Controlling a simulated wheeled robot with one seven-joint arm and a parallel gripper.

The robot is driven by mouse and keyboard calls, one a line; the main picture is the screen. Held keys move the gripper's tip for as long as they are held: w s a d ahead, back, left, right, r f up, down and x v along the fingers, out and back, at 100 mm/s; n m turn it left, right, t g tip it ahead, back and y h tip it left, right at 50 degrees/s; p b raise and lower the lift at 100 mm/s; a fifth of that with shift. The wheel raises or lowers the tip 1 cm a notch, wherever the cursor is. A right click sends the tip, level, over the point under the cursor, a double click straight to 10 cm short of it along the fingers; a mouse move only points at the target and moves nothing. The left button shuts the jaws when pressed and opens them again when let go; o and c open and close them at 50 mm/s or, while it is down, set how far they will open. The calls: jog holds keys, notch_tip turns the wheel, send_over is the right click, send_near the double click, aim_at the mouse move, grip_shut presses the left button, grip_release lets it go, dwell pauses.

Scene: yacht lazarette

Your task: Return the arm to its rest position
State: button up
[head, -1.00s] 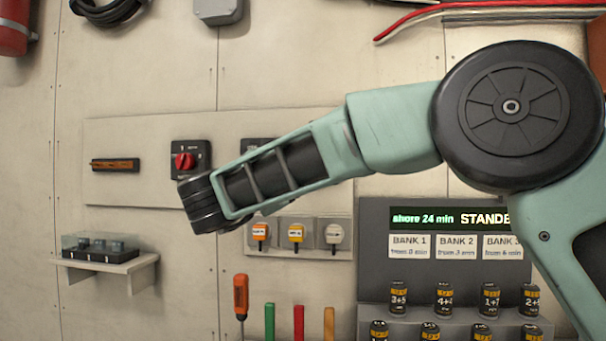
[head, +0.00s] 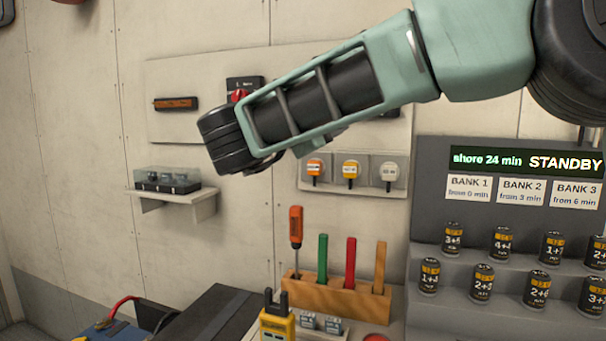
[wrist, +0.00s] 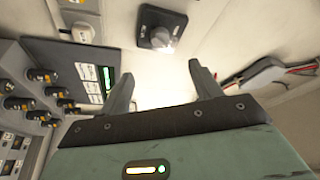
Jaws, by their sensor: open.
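My pale green arm (head: 400,75) reaches in from the upper right of the head view and slopes down to the left, ending in a ribbed black joint (head: 228,140). It covers part of a red rotary switch (head: 240,95) on the wall panel. My gripper cannot be made out in the head view. In the wrist view my gripper (wrist: 162,85) is open, its two grey fingers wide apart with nothing between them. A dark rotary switch (wrist: 160,30) shows beyond the fingers, apart from them.
A small shelf (head: 175,195) holds a clear-lidded case. A wooden rack (head: 335,295) holds a screwdriver and coloured sticks. A yellow device (head: 277,325) stands in front. The grey bank stand (head: 430,200) with several black cylinders is at right. Bare wall (head: 70,180) is at left.

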jog(key=s+a+f+n+t+y+p, duration=0.1)
jog(key=a+f+n+y, duration=0.1)
jog(key=a+n+y, duration=0.6)
jog(key=s+a+f+n+t+y+p, duration=0.1)
jog(key=a+f+n+y+p, duration=0.2)
jog(key=n+y, duration=0.7)
jog(key=s+a+f+n+g+y, duration=0.1)
jog(key=s+f+n+g+y, duration=0.3)
jog(key=s+f+n+g, duration=0.5)
jog(key=s+d+f+g+h, duration=0.4)
jog(key=s+d+f, duration=0.3)
jog(key=s+d, duration=0.2)
jog(key=s+d+f+n+g+h+p, duration=0.1)
jog(key=s+d+f+g+h, duration=0.2)
jog(key=s+d+f, duration=0.5)
jog(key=s+d+g, duration=0.1)
jog(key=s, duration=0.5)
jog(key=shift+d+f+h, duration=0.15)
jog(key=shift+d+h, duration=0.1)
jog(key=shift+h, duration=0.15)
